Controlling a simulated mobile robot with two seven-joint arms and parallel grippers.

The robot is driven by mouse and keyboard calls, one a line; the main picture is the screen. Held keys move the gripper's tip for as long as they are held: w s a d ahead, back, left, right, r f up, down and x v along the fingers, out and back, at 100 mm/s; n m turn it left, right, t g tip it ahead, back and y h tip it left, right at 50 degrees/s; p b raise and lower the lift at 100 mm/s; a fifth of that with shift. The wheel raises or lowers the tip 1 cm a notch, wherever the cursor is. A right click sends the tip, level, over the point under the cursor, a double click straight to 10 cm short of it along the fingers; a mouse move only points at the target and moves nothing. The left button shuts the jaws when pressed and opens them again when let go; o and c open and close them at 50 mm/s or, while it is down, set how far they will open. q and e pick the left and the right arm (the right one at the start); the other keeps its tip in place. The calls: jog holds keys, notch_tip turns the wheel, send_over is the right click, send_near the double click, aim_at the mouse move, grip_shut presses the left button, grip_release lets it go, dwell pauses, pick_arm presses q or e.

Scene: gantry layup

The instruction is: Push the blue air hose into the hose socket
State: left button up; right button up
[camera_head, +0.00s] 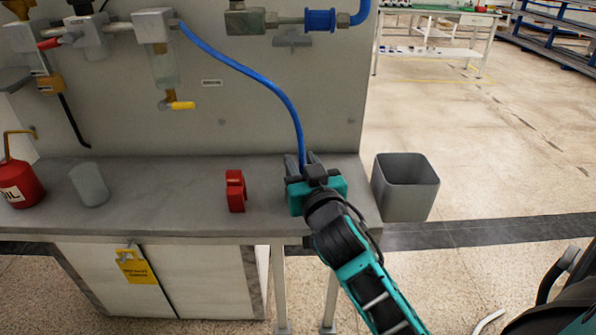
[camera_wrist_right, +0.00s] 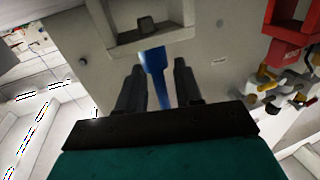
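The blue air hose (camera_head: 262,77) runs from a grey-topped unit on the back panel, curving down right to the bench. My right gripper (camera_head: 302,158) is low over the right end of the bench, with its fingers up on either side of the hose's lower part. In the right wrist view the hose (camera_wrist_right: 155,68) passes between the two dark fingers (camera_wrist_right: 158,75), which look apart with slim gaps beside it. The hose's free end is not clear. A grey fitting (camera_head: 292,39) sits under the pipe on the panel; I cannot tell whether it is the socket. My left gripper is not in view.
A red block-like holder (camera_head: 235,191), a grey cup (camera_head: 89,184) and a red oil can (camera_head: 20,182) stand on the grey bench (camera_head: 170,205). A grey bin (camera_head: 405,187) stands on the floor right of the bench. The bench between cup and red holder is clear.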

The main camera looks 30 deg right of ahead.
jog(key=shift+s+r, duration=0.1)
jog(key=shift+s, duration=0.05)
jog(key=shift+c, duration=0.5)
grip_shut()
